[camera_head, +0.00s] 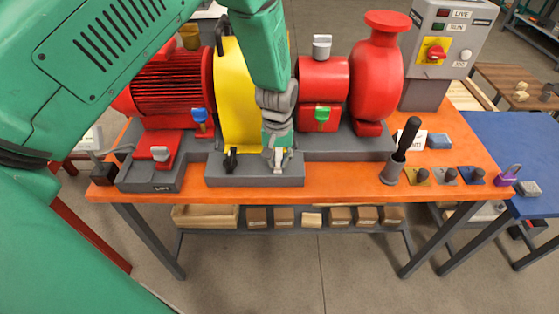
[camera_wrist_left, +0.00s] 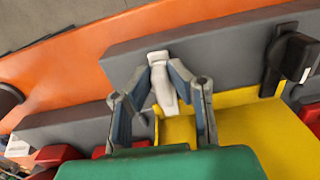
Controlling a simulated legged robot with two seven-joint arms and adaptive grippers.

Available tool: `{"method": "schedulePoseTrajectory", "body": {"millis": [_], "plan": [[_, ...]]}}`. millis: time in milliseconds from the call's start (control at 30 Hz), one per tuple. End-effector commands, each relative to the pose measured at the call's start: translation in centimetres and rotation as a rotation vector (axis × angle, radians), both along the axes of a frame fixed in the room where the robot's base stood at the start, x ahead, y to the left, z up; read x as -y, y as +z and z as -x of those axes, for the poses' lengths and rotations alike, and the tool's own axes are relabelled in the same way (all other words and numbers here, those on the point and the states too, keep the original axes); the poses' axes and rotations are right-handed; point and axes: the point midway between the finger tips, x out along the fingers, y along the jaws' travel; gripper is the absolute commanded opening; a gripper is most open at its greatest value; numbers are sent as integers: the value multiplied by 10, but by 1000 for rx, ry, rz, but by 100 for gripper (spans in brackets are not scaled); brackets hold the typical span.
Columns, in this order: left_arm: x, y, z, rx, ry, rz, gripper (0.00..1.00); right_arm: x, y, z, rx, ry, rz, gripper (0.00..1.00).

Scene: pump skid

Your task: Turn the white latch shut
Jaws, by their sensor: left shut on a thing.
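The white latch (camera_head: 279,161) is on the grey base block in front of the yellow guard (camera_head: 232,95). In the left wrist view the white latch (camera_wrist_left: 162,85) stands between the two fingers, its head at the grey block and its tail over the yellow guard's edge. My left gripper (camera_head: 274,152) comes down from above and is shut on the latch; in the wrist view its fingertips (camera_wrist_left: 157,70) close in on the latch's sides. The gripper partly hides the latch in the head view. My right gripper is not in view.
A black latch (camera_head: 231,159) sits left of the white one. A red motor (camera_head: 170,85) and red pump (camera_head: 375,75) flank the guard. A black-handled tool stands in a grey cup (camera_head: 391,172) on the orange bench, beside several small tagged pieces. My green arm covers the left.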

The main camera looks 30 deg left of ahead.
Motion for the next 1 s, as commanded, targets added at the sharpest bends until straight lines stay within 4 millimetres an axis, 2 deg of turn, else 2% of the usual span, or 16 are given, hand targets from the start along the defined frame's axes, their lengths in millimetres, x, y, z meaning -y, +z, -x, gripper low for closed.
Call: {"method": "schedulePoseTrajectory", "body": {"millis": [33,667,700,733,1000], "plan": [[4,-5,8,-23,11,6,0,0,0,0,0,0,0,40],[5,-5,6,-23,55,5,0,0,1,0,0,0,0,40],[5,-5,6,-23,55,5,25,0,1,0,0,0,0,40],[5,-5,6,-23,55,5,34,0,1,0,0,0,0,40],[3,-2,2,-12,54,2,34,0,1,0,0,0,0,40]]}}
